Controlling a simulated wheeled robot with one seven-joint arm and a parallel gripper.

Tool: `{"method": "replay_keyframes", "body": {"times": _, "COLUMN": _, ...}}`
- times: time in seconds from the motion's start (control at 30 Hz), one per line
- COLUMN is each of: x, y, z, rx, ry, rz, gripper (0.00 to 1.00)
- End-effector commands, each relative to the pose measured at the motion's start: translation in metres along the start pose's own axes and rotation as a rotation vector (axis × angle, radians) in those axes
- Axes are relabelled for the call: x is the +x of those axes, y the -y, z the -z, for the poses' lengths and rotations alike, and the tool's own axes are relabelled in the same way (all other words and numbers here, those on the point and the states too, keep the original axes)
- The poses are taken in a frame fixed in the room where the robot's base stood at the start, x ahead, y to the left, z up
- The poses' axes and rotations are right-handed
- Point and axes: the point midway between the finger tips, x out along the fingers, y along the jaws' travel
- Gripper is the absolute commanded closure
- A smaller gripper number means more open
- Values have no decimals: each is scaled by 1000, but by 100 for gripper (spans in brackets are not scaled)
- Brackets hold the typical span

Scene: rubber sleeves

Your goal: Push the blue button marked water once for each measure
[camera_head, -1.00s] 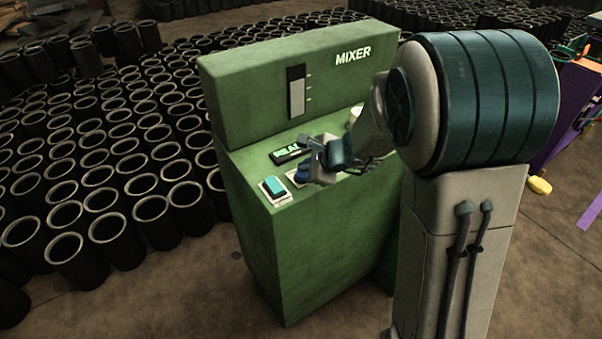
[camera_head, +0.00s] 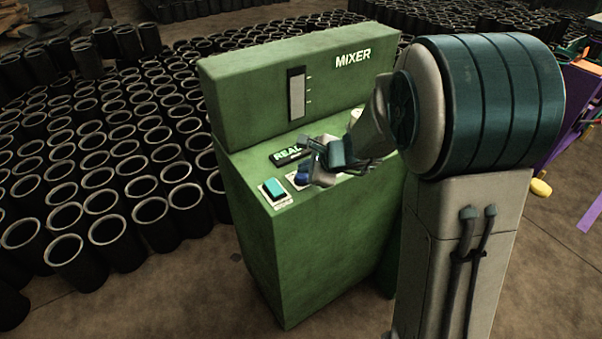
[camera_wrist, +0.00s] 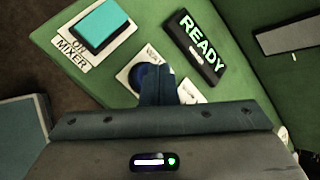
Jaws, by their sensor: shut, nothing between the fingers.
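The blue button (camera_wrist: 145,78) sits on a white label plate on the green mixer's sloping panel. In the wrist view my gripper (camera_wrist: 155,72) is shut and its fingers cover part of the button and most of its label. I cannot tell whether the fingertips touch the button. In the head view the blue button (camera_head: 301,179) shows beside my gripper (camera_head: 308,172), which is over the panel. A teal button (camera_wrist: 101,25) on a plate reading "ON MIXER" lies to its left. A dark display (camera_wrist: 200,47) reads "READY" in green.
The green mixer cabinet (camera_head: 300,260) stands on the floor, with a pale level gauge (camera_head: 296,93) on its upright back. Rows of black rubber sleeves (camera_head: 110,150) fill the floor at left and behind. A purple frame (camera_head: 570,110) stands at right.

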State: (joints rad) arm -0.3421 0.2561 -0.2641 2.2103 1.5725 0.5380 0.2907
Motion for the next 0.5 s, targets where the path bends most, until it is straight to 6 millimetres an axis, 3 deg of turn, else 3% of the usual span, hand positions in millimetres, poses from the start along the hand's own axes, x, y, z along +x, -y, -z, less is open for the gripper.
{"method": "replay_keyframes", "body": {"times": 0.5, "x": -7, "y": 6, "z": -6, "rx": -1, "ry": 1, "rz": 1, "gripper": 100}}
